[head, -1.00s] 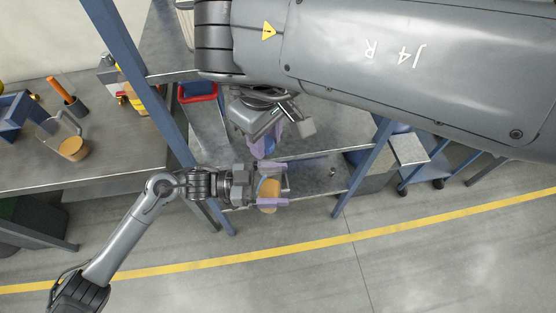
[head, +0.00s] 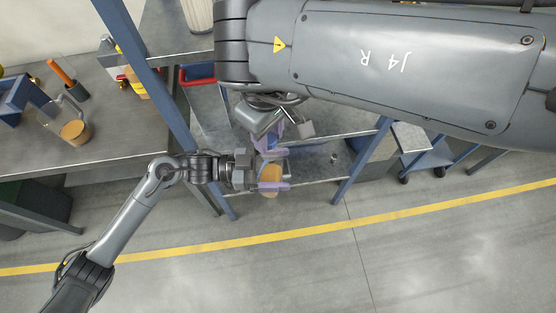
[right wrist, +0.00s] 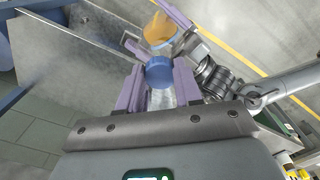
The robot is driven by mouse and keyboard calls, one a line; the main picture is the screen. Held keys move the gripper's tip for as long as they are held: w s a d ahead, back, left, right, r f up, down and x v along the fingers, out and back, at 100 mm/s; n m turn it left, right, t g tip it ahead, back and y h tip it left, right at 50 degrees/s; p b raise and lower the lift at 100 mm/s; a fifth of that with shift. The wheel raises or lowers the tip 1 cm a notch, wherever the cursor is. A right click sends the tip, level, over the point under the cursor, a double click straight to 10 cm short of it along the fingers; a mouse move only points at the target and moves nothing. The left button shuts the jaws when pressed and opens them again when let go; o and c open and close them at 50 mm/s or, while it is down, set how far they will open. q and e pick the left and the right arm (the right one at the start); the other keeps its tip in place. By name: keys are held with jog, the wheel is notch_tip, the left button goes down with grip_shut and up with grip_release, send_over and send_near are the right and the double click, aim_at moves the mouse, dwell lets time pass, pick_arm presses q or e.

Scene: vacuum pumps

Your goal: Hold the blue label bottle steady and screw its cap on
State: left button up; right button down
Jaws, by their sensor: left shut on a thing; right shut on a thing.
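My left gripper (head: 274,170) is shut on a tan-filled container (head: 271,174), which I take to be the bottle, over the shelf unit. It also shows in the right wrist view (right wrist: 160,30); no label can be read on it. My right gripper (head: 271,138) comes down from above, close to the container. In the right wrist view its lilac fingers are shut on a round blue piece (right wrist: 160,72), apparently the cap, with a clear part below. The blue piece is close to the tan container; I cannot tell whether they touch.
A clear jug with tan contents (head: 75,131) stands on the grey bench (head: 120,150) at left, beside a dark cup with an orange-handled tool (head: 62,72). A blue post (head: 150,80) stands close to both arms. A blue cart (head: 425,155) stands at right.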

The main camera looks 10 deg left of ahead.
aim_at(270, 170)
jog(key=shift+f, duration=0.1)
dwell(0.7)
jog(key=shift+f, duration=0.8)
jog(key=shift+f, duration=0.6)
pick_arm(q)
jog(key=c, duration=0.6)
pick_arm(e)
jog(key=m, duration=0.5)
jog(key=shift+s, duration=0.1)
jog(key=m, duration=0.4)
jog(key=shift+m, duration=0.4)
